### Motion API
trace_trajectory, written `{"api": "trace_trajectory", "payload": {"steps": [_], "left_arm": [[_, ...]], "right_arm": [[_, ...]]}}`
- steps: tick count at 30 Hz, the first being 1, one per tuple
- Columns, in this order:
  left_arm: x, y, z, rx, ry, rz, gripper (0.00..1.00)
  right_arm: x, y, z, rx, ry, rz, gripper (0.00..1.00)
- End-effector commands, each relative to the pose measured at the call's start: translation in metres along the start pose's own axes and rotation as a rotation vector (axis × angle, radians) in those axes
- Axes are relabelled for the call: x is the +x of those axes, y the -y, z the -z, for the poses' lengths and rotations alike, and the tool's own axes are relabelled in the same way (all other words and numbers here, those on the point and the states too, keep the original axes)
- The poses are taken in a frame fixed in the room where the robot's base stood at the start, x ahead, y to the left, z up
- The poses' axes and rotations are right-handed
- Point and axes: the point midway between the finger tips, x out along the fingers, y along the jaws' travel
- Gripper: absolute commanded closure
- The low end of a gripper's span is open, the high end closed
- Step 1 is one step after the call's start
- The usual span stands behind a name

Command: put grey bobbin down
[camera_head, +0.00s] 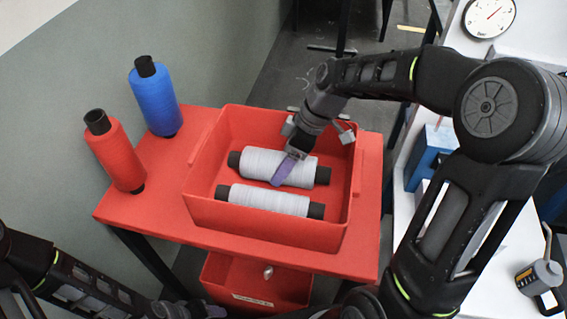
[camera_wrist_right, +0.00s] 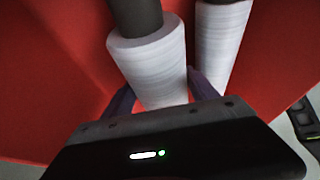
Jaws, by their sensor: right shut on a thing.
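Two grey bobbins with dark core ends are in the red bin (camera_head: 205,212) on the red table. The farther grey bobbin (camera_head: 256,163) lies on its side across the bin, and my right gripper (camera_head: 284,170) is shut on it from above. In the right wrist view this bobbin (camera_wrist_right: 150,65) sits between the two purple fingers. The nearer grey bobbin (camera_head: 262,200) lies roughly parallel beside it, and it also shows in the right wrist view (camera_wrist_right: 218,45). I cannot tell whether the held bobbin touches the bin floor. My left gripper (camera_head: 210,311) is at the bottom edge, partly cut off.
A red bobbin (camera_head: 117,157) and a blue bobbin (camera_head: 155,100) stand upright on the table (camera_head: 150,205) left of the bin. The bin walls rise around the grey bobbins. A white bench with a dial scale (camera_head: 489,17) is at the right.

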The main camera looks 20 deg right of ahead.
Motion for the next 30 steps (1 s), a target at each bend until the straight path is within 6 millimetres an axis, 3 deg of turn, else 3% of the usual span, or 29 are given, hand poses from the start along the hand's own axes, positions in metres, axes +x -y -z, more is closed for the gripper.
{"api": "trace_trajectory", "payload": {"steps": [10,11,12,14,30], "left_arm": [[0.0037,0.0014,-0.0001,0.0,0.0,0.0,0.39],[0.0028,0.0011,-0.0001,0.0,0.0,0.0,0.39],[0.0022,0.0009,-0.0001,0.0,0.0,0.0,0.39],[0.0022,0.0009,-0.0001,0.0,0.0,0.0,0.39],[-0.001,-0.0004,0.0,0.0,0.0,0.0,0.39]], "right_arm": [[0.003,-0.0011,-0.0008,-0.001,-0.002,-0.001,0.97],[0.0025,-0.0008,-0.0009,0.0,0.0,-0.001,0.31],[0.0019,-0.0006,-0.0007,0.0,0.0,-0.001,0.28],[0.0019,-0.0006,-0.0007,0.0,0.0,0.0,0.23],[-0.0051,-0.0003,0.0007,0.0,-0.001,-0.001,0.23]]}}
